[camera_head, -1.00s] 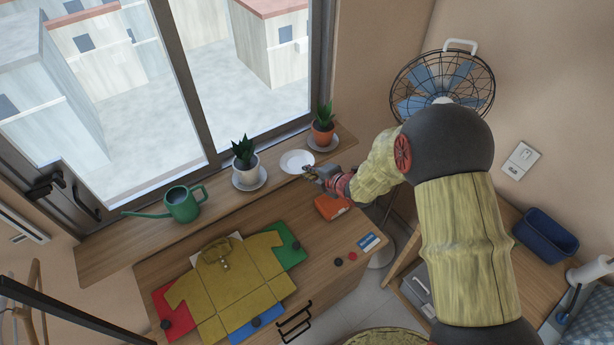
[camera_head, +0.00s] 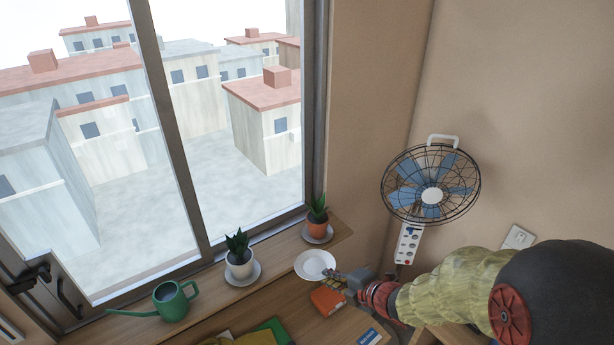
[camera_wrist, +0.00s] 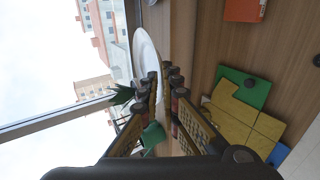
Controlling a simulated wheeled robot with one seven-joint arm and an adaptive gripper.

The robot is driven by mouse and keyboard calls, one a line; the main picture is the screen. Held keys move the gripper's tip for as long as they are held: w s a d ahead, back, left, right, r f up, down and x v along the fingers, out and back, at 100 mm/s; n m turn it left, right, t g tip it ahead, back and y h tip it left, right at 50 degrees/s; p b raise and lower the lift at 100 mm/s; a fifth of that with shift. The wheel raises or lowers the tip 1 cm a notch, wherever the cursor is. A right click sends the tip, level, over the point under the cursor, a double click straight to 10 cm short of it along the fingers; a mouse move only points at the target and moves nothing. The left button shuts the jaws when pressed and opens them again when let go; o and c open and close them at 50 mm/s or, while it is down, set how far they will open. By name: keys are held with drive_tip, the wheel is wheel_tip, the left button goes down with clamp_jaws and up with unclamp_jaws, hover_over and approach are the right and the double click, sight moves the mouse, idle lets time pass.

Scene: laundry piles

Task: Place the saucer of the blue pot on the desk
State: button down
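A white, empty saucer (camera_head: 315,264) is by the front edge of the window sill, seemingly raised above it. My gripper (camera_head: 336,276) is at its right front rim. In the wrist view the saucer (camera_wrist: 147,58) shows nearly edge-on, with its near rim at the fingertips of my gripper (camera_wrist: 164,85); the fingers look closed on that rim. The desk (camera_head: 290,325) lies below and in front of the sill; its wood also shows in the wrist view (camera_wrist: 205,40). No blue pot shows; the pots in view are white (camera_head: 240,262) and terracotta (camera_head: 317,225).
Both potted plants stand on saucers on the sill (camera_head: 215,285), with a green watering can (camera_head: 171,302) at left. An orange book (camera_head: 328,300), a blue-white card (camera_head: 370,338) and a folded yellow shirt (camera_wrist: 233,122) lie on the desk. A fan (camera_head: 431,190) stands at right.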

sight(329, 262)
drive_tip(key=w+d, duration=0.1)
drive_tip(key=w+d+r+m+h, duration=0.1)
drive_tip(key=shift+w+d+m+t, duration=0.1)
drive_tip(key=shift+w+m+t, duration=0.2)
drive_tip(key=shift+w+t, duration=0.1)
drive_tip(key=s+d+f+m+h+b, duration=0.1)
drive_tip(key=f+b, duration=0.3)
drive_tip(key=f, duration=0.5)
drive_tip(key=s+d+f+m+t+h+b, duration=0.1)
drive_tip(key=d+f+m+h+b, duration=0.1)
drive_tip(key=f, duration=0.7)
drive_tip(key=s+d+f+m+h+b, duration=0.2)
drive_tip(key=d+f+b, duration=0.3)
drive_tip(key=f+b, duration=0.3)
drive_tip(key=shift+d+f+m+h, duration=0.3)
drive_tip(key=shift+f+h, duration=0.1)
drive_tip(key=shift+f, duration=0.1)
